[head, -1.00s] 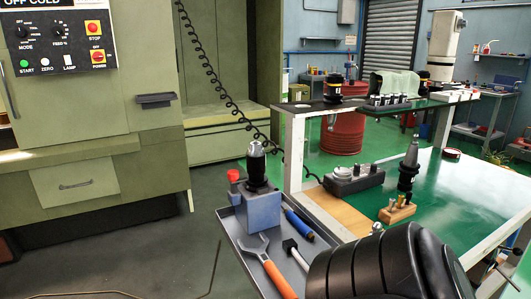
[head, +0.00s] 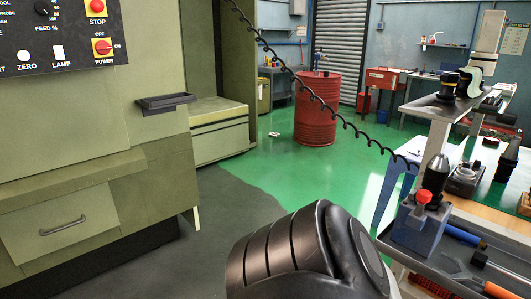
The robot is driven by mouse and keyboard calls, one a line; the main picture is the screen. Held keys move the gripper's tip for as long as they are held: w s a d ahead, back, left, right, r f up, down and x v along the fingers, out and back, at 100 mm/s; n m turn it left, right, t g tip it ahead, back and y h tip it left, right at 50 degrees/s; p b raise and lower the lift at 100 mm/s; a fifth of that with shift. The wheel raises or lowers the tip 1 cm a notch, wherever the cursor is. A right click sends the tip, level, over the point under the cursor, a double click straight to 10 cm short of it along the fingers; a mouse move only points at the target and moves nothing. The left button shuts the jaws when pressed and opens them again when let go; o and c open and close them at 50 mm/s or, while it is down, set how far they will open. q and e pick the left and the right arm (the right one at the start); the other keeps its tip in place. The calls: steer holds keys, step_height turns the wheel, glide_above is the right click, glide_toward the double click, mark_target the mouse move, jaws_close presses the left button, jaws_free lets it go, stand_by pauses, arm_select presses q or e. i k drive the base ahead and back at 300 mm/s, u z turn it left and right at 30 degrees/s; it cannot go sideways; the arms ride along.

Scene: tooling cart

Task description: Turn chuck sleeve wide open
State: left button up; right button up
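The chuck (head: 435,172) stands upright at the right of the head view, with a black tapered sleeve and a dark body below. It sits in a blue-grey block (head: 414,232) on the cart's grey tray. A red-capped part (head: 423,197) is in front of the chuck and covers some of its lower side. I cannot tell how far the sleeve is turned or see its jaws clearly. Neither of my grippers shows. A black ribbed part of my own arm fills the bottom middle, apart from the chuck in the picture.
The tray (head: 430,258) also holds a blue-handled tool (head: 465,236) and an orange-handled wrench (head: 502,291). A grey holder block (head: 465,180) stands on the bench behind. The machine cabinet (head: 70,130) is at left. A red drum (head: 317,110) stands on open green floor.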

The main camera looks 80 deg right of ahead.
mark_target(436, 175)
steer(key=z, duration=2.1)
